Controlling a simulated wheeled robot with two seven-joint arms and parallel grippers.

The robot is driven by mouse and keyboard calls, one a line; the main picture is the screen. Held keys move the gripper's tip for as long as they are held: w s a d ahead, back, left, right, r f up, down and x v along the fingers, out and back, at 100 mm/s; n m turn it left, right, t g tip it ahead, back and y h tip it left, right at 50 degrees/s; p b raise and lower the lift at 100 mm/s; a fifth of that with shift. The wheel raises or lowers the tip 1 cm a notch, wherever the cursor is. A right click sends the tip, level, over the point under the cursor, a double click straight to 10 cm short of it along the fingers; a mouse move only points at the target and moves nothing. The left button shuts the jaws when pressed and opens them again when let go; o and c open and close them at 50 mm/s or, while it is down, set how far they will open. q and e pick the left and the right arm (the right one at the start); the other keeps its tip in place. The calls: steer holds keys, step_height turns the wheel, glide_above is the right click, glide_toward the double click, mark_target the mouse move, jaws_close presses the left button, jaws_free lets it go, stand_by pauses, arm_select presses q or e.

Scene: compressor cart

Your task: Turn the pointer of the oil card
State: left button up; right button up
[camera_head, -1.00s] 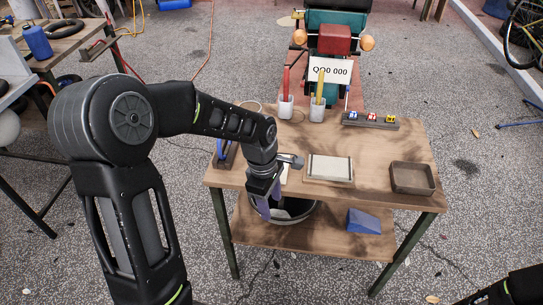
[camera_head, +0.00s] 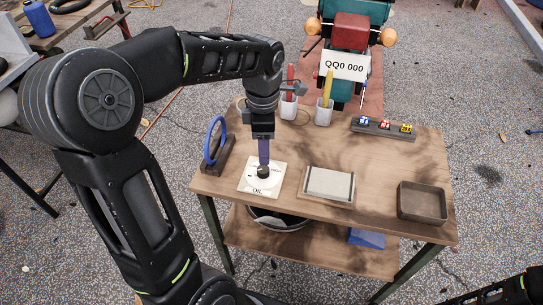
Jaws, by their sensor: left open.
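The oil card (camera_head: 270,187) is a white square plate marked OIL, lying at the left front of the cart's top. A dark round knob (camera_head: 263,172) sits at its middle; I cannot make out which way the pointer faces. My left gripper (camera_head: 264,158) is open and points straight down, with its purple fingers right above or at the knob. Whether they touch it is too small to tell. The fingers hide part of the card's back. Of my right arm only a dark piece shows at the lower right corner; its gripper is out of view.
A blue ring on a stand (camera_head: 215,143) is close left of the card. A framed grey plate (camera_head: 328,184) lies to its right, then a brown tray (camera_head: 422,202). Two pen cups (camera_head: 324,112) and a rack with coloured blocks (camera_head: 384,128) stand behind.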

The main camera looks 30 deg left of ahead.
mark_target(264, 169)
arm_select(q)
steer(key=shift+s, duration=0.2)
steer(key=shift+f, duration=3.9)
steer(key=shift+c, duration=0.4)
jaws_close()
